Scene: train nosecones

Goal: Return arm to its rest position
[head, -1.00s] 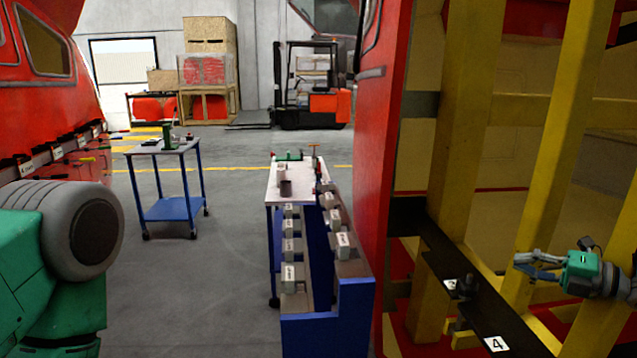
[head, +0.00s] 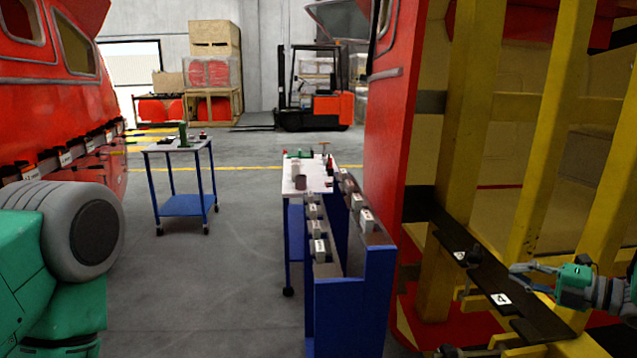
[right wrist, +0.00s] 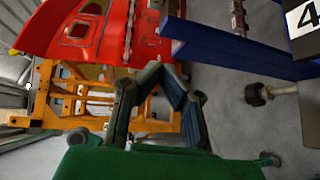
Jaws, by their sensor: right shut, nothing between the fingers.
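My right gripper (head: 516,276) is at the lower right of the head view, green with grey-black fingers. It is shut and empty, in front of the yellow frame, and appears close to the black numbered bar (head: 488,281). I cannot tell whether it touches the bar. In the right wrist view its dark fingers (right wrist: 172,84) reach out from the green body, with no object between them. My left gripper is not in view; only a green and grey part of my left arm shows at the left edge.
A red nosecone with a yellow frame (head: 470,100) stands close at right, another red nosecone (head: 45,110) at left. A blue cart (head: 350,310) with labelled grey blocks stands in the middle. A second blue cart (head: 187,205) and a forklift (head: 312,100) stand farther back. Grey floor between is clear.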

